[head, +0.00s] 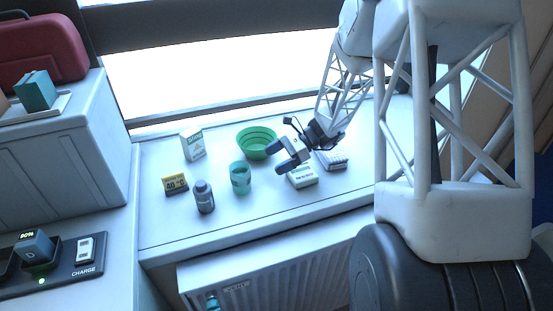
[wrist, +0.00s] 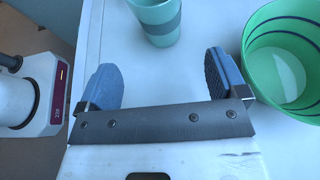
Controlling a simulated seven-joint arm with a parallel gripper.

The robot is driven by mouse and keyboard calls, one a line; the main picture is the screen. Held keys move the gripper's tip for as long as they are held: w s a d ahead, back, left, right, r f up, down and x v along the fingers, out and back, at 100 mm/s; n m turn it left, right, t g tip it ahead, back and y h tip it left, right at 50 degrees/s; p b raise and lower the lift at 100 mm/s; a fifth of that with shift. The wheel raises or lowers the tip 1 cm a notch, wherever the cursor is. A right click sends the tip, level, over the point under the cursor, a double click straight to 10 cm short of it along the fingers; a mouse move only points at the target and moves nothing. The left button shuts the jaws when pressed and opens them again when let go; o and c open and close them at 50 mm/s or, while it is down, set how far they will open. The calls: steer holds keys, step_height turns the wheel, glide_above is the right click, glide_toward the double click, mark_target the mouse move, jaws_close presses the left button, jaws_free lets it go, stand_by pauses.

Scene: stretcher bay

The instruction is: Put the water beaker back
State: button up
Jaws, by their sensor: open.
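The teal beaker (head: 240,178) with a darker band stands upright on the white counter, left of my gripper in the head view. I take it to be the water beaker; its contents cannot be made out. My gripper (head: 279,158) is open and empty, to the right of the beaker and apart from it. In the wrist view the beaker (wrist: 156,22) shows at the top, beyond and between the spread fingers (wrist: 163,70); its top is cut off by the frame.
A green bowl (head: 257,142) stands behind the beaker, close by the right finger in the wrist view (wrist: 262,72). A grey bottle (head: 204,197), yellow-black display (head: 175,184) and white carton (head: 193,146) stand left. A white box (head: 302,177) lies near my gripper. The front counter strip is clear.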

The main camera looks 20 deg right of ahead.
steer(key=s+a+r+n+g+h, duration=0.1)
steer(key=s+a+r+n+h, duration=0.25)
steer(key=s+r, duration=0.3)
steer(key=s+a+r+n+g+h, duration=0.1)
steer(key=s+a+r+n+h, duration=0.2)
steer(key=s+r+n, duration=0.35)
steer(key=s+r+n+t+h, duration=0.2)
steer(key=s+n+h, duration=0.1)
steer(key=s, duration=0.6)
steer(key=s+r+n+t+h, duration=0.2)
steer(key=s+r+n+h, duration=0.1)
steer(key=s, duration=0.6)
steer(key=shift+s+r+n+t+h, duration=0.25)
steer(key=shift+n+h, duration=0.3)
steer(key=shift+n, duration=0.35)
